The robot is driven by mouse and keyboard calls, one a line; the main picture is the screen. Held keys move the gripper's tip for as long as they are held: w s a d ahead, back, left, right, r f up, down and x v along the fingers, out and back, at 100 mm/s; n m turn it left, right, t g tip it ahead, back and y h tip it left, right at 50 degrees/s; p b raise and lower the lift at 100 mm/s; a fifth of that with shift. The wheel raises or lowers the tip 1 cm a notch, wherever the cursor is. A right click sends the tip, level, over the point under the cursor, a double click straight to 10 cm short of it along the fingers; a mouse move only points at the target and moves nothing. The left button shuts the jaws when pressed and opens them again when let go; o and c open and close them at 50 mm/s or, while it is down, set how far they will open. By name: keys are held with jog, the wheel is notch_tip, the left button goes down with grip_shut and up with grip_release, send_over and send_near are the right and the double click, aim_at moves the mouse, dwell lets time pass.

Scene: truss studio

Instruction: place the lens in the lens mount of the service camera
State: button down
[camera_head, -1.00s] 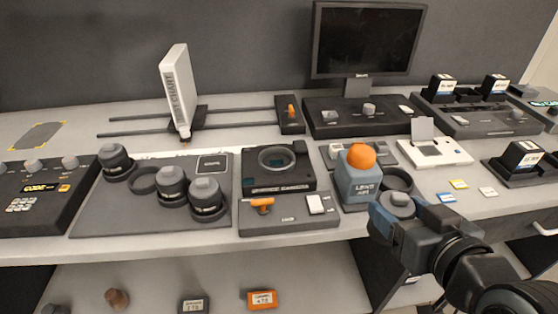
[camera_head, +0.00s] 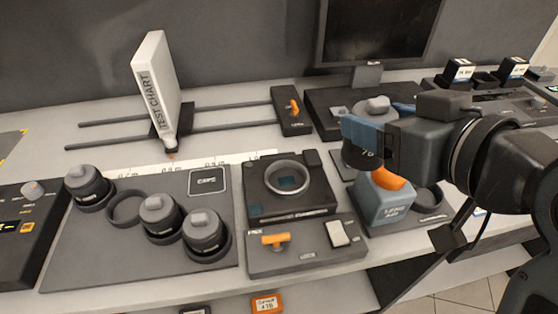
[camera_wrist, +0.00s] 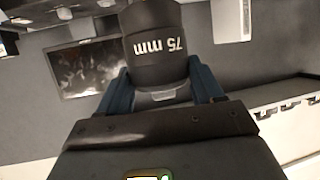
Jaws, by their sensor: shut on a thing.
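My gripper (camera_head: 370,122) is shut on a dark lens (camera_head: 358,156) by its grey cap, in the air at the right of the service camera. In the wrist view the lens (camera_wrist: 155,45) sits between the blue fingers (camera_wrist: 163,90) and reads "75 mm". The service camera (camera_head: 318,192) is a dark box on the table, left of and lower than the held lens. Its lens mount (camera_head: 288,178) is an empty grey ring facing up. The held lens is apart from the mount, and my fingers hide part of it.
Several capped lenses and an empty ring (camera_head: 126,208) are on the left mat (camera_head: 75,262). A test chart (camera_head: 157,88) stands behind. An orange lever (camera_head: 275,240) is in front of the camera.

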jog(key=shift+w+a+f, duration=0.65)
jog(key=shift+a+f, duration=1.15)
jog(key=shift+a, duration=0.05)
jog(key=shift+w+a+f, duration=0.7)
jog(key=shift+a+f, duration=1.1)
jog(key=shift+w+a+f, duration=0.65)
jog(key=shift+a+f, duration=1.15)
jog(key=shift+a, duration=0.05)
jog(key=shift+c, duration=0.8)
grip_release()
jog(key=shift+f, duration=0.2)
jog(key=shift+s+r, duration=0.1)
jog(key=shift+r, duration=0.1)
jog(key=v, duration=1.1)
jog(key=shift+s+d+p, duration=0.3)
jog(key=shift+p, duration=0.1)
jog(key=shift+r, duration=0.1)
